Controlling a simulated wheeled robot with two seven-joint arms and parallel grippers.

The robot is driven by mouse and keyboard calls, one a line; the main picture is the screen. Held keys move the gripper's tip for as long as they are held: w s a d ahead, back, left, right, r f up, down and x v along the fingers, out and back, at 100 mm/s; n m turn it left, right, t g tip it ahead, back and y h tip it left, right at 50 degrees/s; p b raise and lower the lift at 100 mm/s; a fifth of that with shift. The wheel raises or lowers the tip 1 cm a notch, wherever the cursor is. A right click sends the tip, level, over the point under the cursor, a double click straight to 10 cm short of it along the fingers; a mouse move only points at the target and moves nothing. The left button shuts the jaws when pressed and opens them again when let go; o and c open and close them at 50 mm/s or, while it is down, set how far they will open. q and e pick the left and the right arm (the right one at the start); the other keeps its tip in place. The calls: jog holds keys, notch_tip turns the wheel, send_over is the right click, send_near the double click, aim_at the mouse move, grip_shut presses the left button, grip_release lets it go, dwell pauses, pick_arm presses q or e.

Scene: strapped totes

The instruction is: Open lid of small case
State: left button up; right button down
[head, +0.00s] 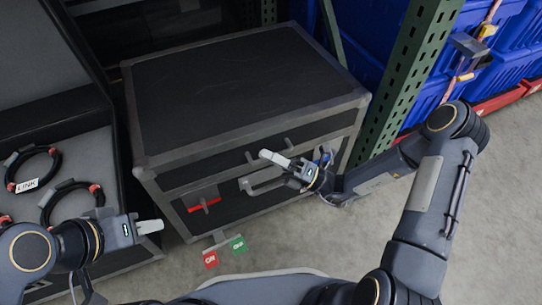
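The small case (235,85) is a black box with grey metal edges, in the middle of the head view. Its lid looks closed and flat. Dark catches and a light handle (262,185) show on its front face. My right gripper (270,156) is in front of that face, near the seam under the lid and above the handle; I cannot tell whether it touches. My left gripper (150,226) is low at the left, in front of the case's left corner and apart from it. Each gripper shows only as one pale finger block, so its opening is unclear.
An open case (88,150) at the left holds ringed cables (30,170) on a grey insert. A green rack post (405,80) and blue totes (500,60) stand at the right. Floor at the right is clear.

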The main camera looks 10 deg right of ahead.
dwell(0.3)
jog(key=w+r+m+h+p, duration=0.1)
jog(key=r+p, duration=0.4)
jog(key=p, duration=0.1)
jog(key=w+a+r+m+p, duration=0.1)
jog(key=r+p, duration=0.4)
jog(key=p, duration=0.1)
jog(key=w+r+m+h+p, duration=0.1)
jog(key=w+r+p, duration=0.1)
jog(key=r+p, duration=0.4)
jog(key=shift+a+r+m+t+h+p, duration=0.15)
jog(key=shift+m+t+h+p, duration=0.15)
jog(key=shift+p, duration=0.3)
jog(key=w+a+r+m+h+p, duration=0.1)
jog(key=w+a+r+p, duration=0.1)
jog(key=w+r+p, duration=0.6)
notch_tip(320, 180, up, 3)
jog(key=p, duration=0.3)
jog(key=shift+w+a+r+m+h, duration=0.2)
jog(key=shift+a+m+h, duration=0.1)
jog(key=shift+a+m, duration=0.1)
